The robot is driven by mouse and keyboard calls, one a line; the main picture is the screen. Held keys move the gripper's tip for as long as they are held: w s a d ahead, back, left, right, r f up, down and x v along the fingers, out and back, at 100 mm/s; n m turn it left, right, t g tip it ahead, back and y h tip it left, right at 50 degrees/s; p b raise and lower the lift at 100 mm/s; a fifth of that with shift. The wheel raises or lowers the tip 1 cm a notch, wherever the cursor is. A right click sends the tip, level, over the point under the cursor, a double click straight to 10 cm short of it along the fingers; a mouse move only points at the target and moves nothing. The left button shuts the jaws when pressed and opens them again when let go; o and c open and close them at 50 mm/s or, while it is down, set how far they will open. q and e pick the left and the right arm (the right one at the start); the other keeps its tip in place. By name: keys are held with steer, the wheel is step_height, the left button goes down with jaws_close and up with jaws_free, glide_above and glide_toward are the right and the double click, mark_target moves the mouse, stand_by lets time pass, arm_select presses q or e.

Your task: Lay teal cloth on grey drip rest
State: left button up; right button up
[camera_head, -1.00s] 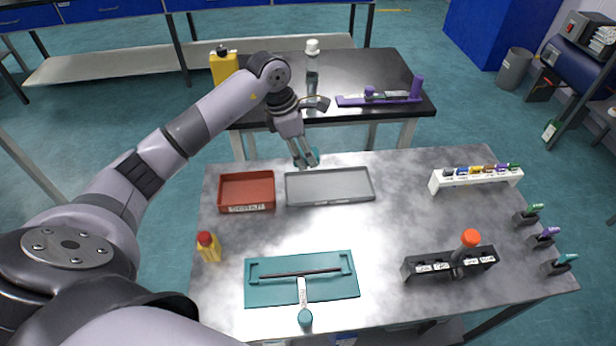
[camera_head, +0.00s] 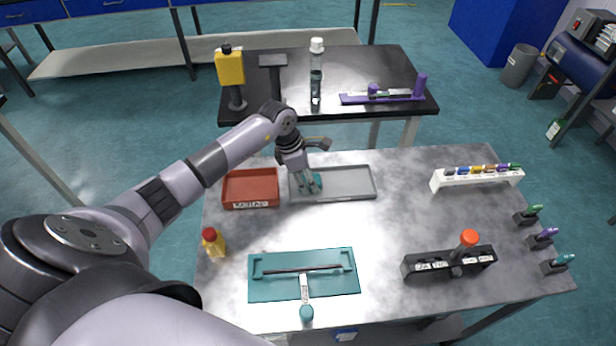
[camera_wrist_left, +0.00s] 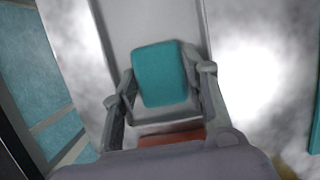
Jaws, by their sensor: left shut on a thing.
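The teal cloth (camera_wrist_left: 160,75) is a small folded pad between the two fingers of my left gripper (camera_head: 312,186). The gripper is shut on it, and its edge shows in the head view (camera_head: 317,180). The grey drip rest (camera_head: 345,184) is a shallow rectangular tray on the metal table. The gripper and cloth are over its left end. In the left wrist view the grey tray (camera_wrist_left: 125,25) lies behind the cloth. I cannot tell whether the cloth touches the tray floor. My right gripper is not in view.
A red tray (camera_head: 250,188) stands close left of the drip rest. A yellow bottle (camera_head: 213,243), a teal fixture mat (camera_head: 335,287) and a black rack (camera_head: 425,264) are nearer the front. A white rack (camera_head: 475,179) stands right. The table (camera_head: 395,220) right of the drip rest is clear.

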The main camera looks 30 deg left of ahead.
arm_select(q)
steer(key=shift+f, duration=0.15)
steer(key=o, duration=1)
steer(key=shift+a+r, duration=0.1)
steer(key=shift+r, duration=0.3)
steer(key=b+v, duration=0.2)
steer(key=v, duration=0.9)
steer(key=shift+s+r, duration=0.15)
steer(key=shift+r, duration=0.15)
